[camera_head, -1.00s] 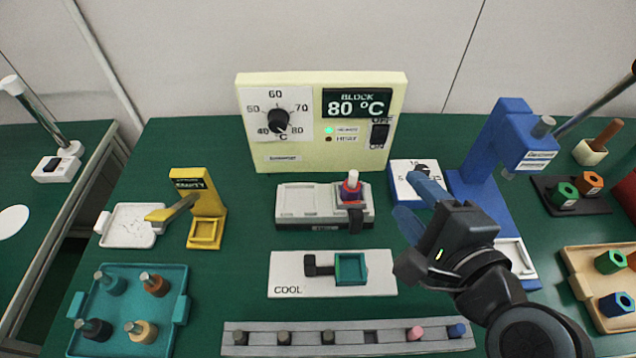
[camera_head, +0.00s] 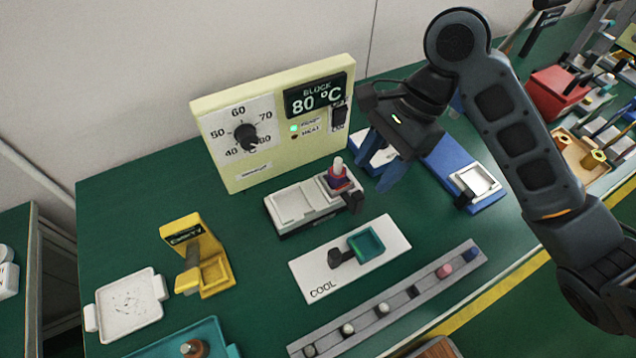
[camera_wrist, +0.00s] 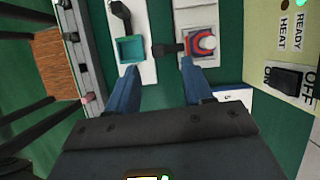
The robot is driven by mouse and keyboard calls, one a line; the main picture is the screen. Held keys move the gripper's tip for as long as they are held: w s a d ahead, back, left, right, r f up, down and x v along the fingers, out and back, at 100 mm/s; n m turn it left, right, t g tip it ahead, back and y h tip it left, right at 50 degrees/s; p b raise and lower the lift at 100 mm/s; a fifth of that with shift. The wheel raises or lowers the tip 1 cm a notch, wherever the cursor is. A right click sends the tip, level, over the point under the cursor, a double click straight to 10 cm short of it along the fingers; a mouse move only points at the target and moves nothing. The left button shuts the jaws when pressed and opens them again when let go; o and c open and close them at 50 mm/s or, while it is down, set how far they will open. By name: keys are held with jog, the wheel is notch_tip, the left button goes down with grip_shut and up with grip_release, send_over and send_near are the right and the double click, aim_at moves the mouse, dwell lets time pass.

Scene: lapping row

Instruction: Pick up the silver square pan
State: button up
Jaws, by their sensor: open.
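The silver square pan (camera_head: 478,180), with a short dark handle at its near-left corner, sits on the foot of the blue press (camera_head: 452,160) in the head view. My gripper (camera_head: 382,178) is open, its blue fingers pointing down, to the left of the press and apart from the pan. In the wrist view my gripper (camera_wrist: 158,84) has nothing between its fingers. The pan is not visible there. My arm hides much of the press's upper part.
A teal square pan (camera_head: 364,246) with a black handle lies on the white COOL plate (camera_head: 306,268). The heater block (camera_head: 293,203) carries a red piece with a white knob. The cream control box (camera_head: 272,165) reads 80 °C. A grey peg rail (camera_head: 410,292) runs along the front.

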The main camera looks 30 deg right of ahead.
aim_at(360, 194)
jog(key=shift+x, duration=3.8)
jog(key=shift+s, duration=0.1)
jog(key=shift+c, duration=0.3)
grip_shut()
